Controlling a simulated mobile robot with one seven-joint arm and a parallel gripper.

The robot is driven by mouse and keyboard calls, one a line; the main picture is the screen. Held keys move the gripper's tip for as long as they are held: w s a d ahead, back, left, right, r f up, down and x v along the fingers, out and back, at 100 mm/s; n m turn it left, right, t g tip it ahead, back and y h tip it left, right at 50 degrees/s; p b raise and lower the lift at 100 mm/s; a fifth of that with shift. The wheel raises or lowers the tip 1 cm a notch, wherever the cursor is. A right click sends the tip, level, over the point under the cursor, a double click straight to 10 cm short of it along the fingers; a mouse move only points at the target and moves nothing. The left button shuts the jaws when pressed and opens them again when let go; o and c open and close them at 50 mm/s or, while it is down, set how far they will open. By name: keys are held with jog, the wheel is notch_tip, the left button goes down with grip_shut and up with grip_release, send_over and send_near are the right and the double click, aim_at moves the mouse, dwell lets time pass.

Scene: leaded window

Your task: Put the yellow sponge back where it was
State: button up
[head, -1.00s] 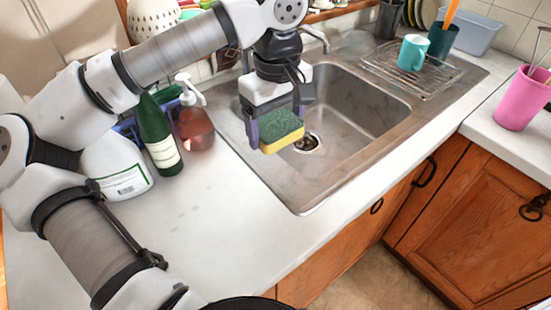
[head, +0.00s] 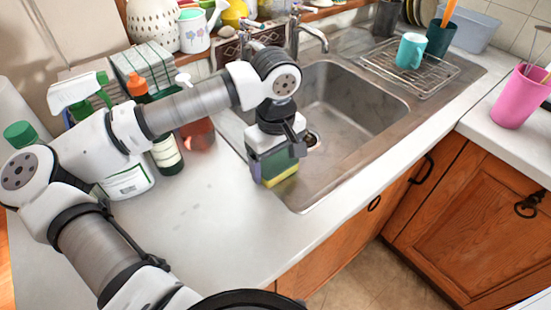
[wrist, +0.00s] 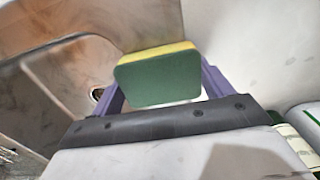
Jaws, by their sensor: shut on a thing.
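The sponge is yellow with a dark green scouring side; in the head view its yellow part (head: 283,176) shows below my gripper. My gripper (head: 277,170) is shut on it, over the left front part of the sink edge. In the wrist view the sponge's green face (wrist: 158,78) fills the space between the purple fingers of my gripper (wrist: 160,85), with the yellow layer along its far edge. The steel sink (head: 350,105) has its drain partly hidden behind my gripper. The exact height of the sponge above the sink rim cannot be told.
A green bottle (head: 166,155), a pinkish soap bottle (head: 199,135) and a white spray bottle (head: 128,182) stand left of the sink, partly behind my arm. A teal mug (head: 410,51) sits on the wire rack (head: 425,75). The front counter (head: 235,230) is clear.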

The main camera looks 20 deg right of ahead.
aim_at(275, 161)
jog(key=shift+f, duration=0.15)
jog(key=o, duration=0.9)
jog(key=shift+c, duration=0.2)
jog(key=shift+r, duration=0.35)
notch_tip(275, 161, up, 12)
jog(key=b, duration=0.2)
jog(key=shift+f, duration=0.15)
